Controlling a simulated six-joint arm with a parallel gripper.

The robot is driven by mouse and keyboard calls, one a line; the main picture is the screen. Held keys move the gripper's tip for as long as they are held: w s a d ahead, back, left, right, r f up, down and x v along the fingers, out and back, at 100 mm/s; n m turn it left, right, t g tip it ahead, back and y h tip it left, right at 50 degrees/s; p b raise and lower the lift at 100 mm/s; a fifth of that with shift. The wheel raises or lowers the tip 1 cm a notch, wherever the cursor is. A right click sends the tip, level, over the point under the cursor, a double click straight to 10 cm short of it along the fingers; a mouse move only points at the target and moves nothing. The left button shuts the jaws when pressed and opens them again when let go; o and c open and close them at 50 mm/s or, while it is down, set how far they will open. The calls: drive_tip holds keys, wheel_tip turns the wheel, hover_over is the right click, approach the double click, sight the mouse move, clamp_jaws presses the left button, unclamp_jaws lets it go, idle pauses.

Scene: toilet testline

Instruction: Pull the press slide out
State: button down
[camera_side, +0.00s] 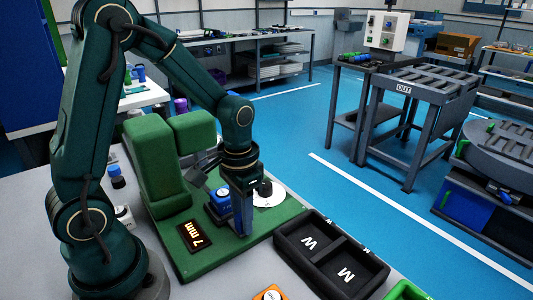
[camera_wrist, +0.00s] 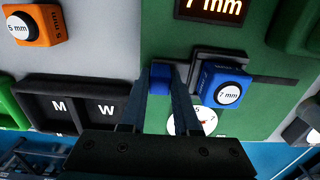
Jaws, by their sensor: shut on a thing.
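The green press (camera_side: 155,165) stands on a green base plate (camera_side: 215,262) with a lit "7 mm" display (camera_side: 195,236), also seen in the wrist view (camera_wrist: 212,8). A blue block marked "7 mm" (camera_wrist: 226,88) sits in a dark holder on the plate; it shows in the side view (camera_side: 219,203). My gripper (camera_side: 243,228) points down at the front of the plate. In the wrist view its fingers (camera_wrist: 160,88) are shut on a small blue handle (camera_wrist: 160,72), apparently the press slide's. The slide's dark body is partly hidden by the fingers.
A white dial (camera_side: 272,199) lies on the plate behind my gripper. A black tray marked W and M (camera_side: 322,250) is close on the right. An orange "5 mm" block (camera_wrist: 38,25) and a green bin (camera_side: 405,291) are at the front.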

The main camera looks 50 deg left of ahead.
drive_tip(key=shift+d, duration=0.3)
drive_tip(key=c, duration=0.6)
unclamp_jaws()
drive_tip(key=shift+c, duration=0.2)
drive_tip(key=shift+r, duration=2.6)
wheel_tip(320, 180, up, 7)
